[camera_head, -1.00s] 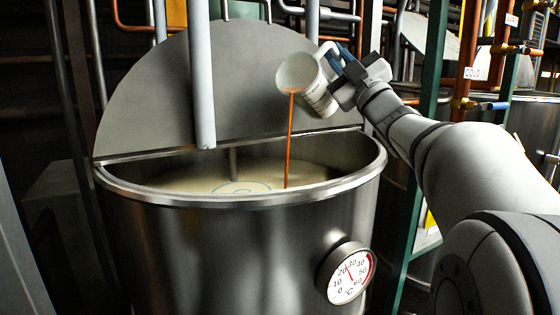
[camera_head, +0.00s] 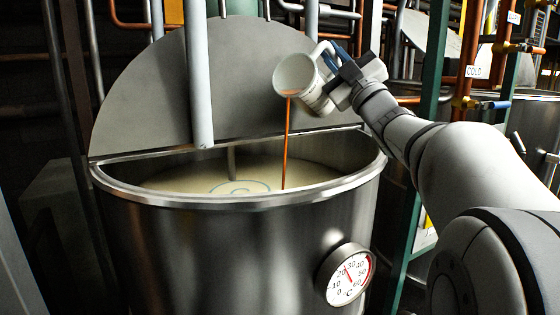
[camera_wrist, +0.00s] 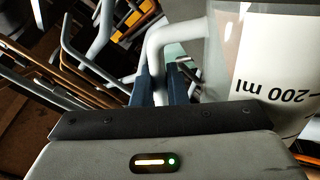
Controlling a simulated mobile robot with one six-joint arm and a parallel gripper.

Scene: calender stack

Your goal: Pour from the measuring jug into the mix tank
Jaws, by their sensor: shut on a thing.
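The measuring jug (camera_head: 304,86) is tilted with its mouth to the left, above the right part of the mix tank's opening. An orange-brown stream (camera_head: 286,140) runs from its lip down into the pale liquid (camera_head: 205,178) in the mix tank (camera_head: 200,250). My gripper (camera_head: 338,62) is shut on the jug's handle. In the wrist view the blue fingers of my gripper (camera_wrist: 163,88) close around the white handle (camera_wrist: 158,42), and the jug wall (camera_wrist: 275,70) shows a "200 ml" mark. The liquid left inside the jug is mostly hidden.
A half-round lid (camera_head: 150,85) stands upright behind the opening, and a grey vertical pipe (camera_head: 198,80) comes down in front of it. A dial thermometer (camera_head: 347,275) sits on the tank's front. A green post (camera_head: 405,240) and copper pipes (camera_head: 466,60) stand at right.

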